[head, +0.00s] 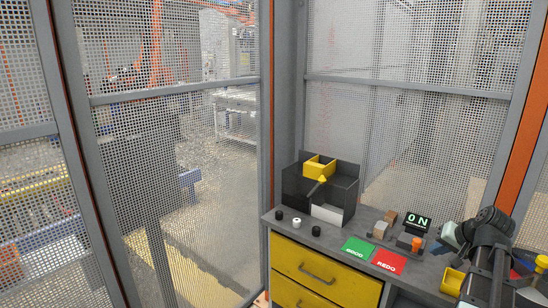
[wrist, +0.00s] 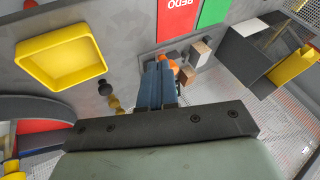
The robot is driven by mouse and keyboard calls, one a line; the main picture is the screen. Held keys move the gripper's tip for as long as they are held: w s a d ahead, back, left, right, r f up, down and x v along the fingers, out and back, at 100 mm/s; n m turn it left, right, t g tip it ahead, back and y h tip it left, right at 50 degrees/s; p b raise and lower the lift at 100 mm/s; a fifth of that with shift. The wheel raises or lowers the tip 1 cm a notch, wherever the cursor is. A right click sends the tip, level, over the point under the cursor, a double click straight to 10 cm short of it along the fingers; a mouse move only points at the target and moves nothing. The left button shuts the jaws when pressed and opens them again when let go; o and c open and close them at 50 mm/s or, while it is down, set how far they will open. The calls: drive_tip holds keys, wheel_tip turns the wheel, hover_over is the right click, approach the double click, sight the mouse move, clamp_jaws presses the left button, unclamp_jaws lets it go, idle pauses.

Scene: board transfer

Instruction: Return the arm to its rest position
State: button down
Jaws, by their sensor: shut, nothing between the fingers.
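My gripper (wrist: 160,80) shows in the wrist view as two blue fingers pressed together, shut with nothing between them. It is above the grey worktop (wrist: 125,25). An orange-topped piece (wrist: 175,68) shows just beyond the fingertips; I cannot tell the height gap. In the head view my arm stands at the right end of the worktop (head: 345,265); the fingertips are hard to make out there. The orange-topped piece (head: 417,244) also shows in the head view, left of my arm.
A green GOOD pad (head: 357,249) and a red REDO pad (head: 390,260) lie on the worktop. A dark box (head: 347,190) with a yellow bin (head: 319,168) stands at the back left. A yellow tray (wrist: 95,62) is near my gripper. Mesh fencing (head: 180,170) surrounds the cell.

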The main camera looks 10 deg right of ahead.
drive_tip(key=w+a+f, duration=0.1)
drive_tip(key=a+f, duration=0.3)
drive_tip(key=w+a+f+n+g+y, duration=0.1)
drive_tip(key=w+a+f, duration=0.1)
drive_tip(key=a+f, duration=0.3)
drive_tip(key=w+a+f+y, duration=0.1)
drive_tip(key=a+f, duration=0.3)
drive_tip(key=shift+w+a+f+n+g, duration=0.25)
drive_tip(key=shift+w+f+n+g, duration=0.05)
drive_tip(key=shift+w+n, duration=0.1)
drive_tip(key=s+a+f+n+g, duration=0.1)
drive_tip(key=s+a+f+g, duration=0.1)
drive_tip(key=s+a+f, duration=0.5)
drive_tip(key=s+a+f+g, duration=0.15)
drive_tip(key=a+f, duration=0.25)
drive_tip(key=f, duration=0.8)
drive_tip(key=s+a+f+n+g, duration=0.1)
drive_tip(key=s+a+f+g, duration=0.2)
drive_tip(key=a+f, duration=0.45)
drive_tip(key=s+a+f+n+g+h, duration=0.1)
drive_tip(key=s+a+f+g, duration=0.1)
drive_tip(key=s+f, duration=0.6)
drive_tip(key=s+a+f+n+g+h, duration=0.2)
drive_tip(key=s+f, duration=0.7)
drive_tip(key=s, duration=0.8)
drive_tip(key=shift+s+a+f+n+g, duration=0.3)
drive_tip(key=shift+s+a+g, duration=0.05)
drive_tip(key=shift+a+g, duration=0.5)
